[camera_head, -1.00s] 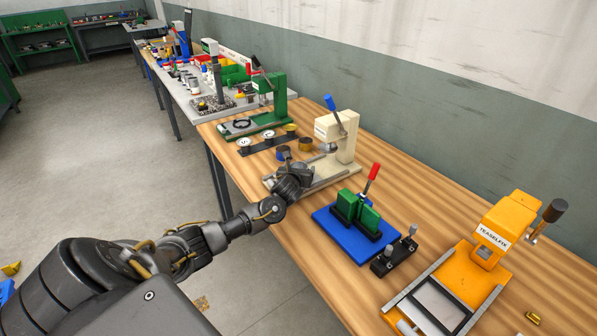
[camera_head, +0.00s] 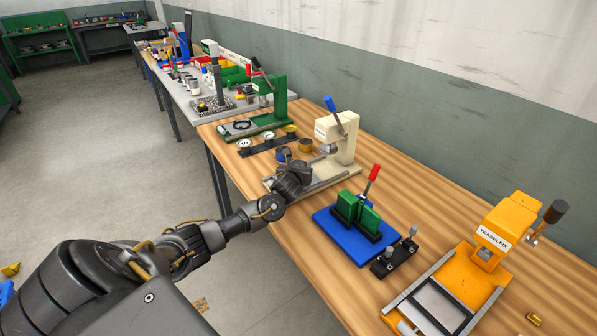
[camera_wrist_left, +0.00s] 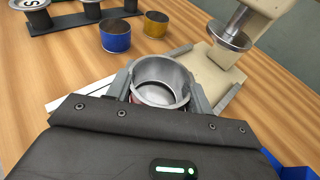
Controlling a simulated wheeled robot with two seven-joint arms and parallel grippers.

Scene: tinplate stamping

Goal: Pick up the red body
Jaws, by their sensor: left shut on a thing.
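The red body (camera_wrist_left: 160,95) is an open-topped metal cup with a bright, empty inside. Only a sliver of its reddish outer wall shows, low between the fingers. My left gripper (camera_wrist_left: 159,84) is shut on it, with a grey finger on either side. In the head view my left gripper (camera_head: 296,174) is over the front of the cream press's base, and its wrist hides the red body there. Whether the cup still touches the surface below I cannot tell. My right gripper is not in view.
A blue body (camera_wrist_left: 116,37) and a yellow body (camera_wrist_left: 155,24) stand on the wooden table (camera_head: 420,190) beyond the grip. The cream press (camera_head: 347,135) stands close on the right. A blue fixture with green blocks (camera_head: 347,235) and an orange press (camera_head: 465,270) are nearer.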

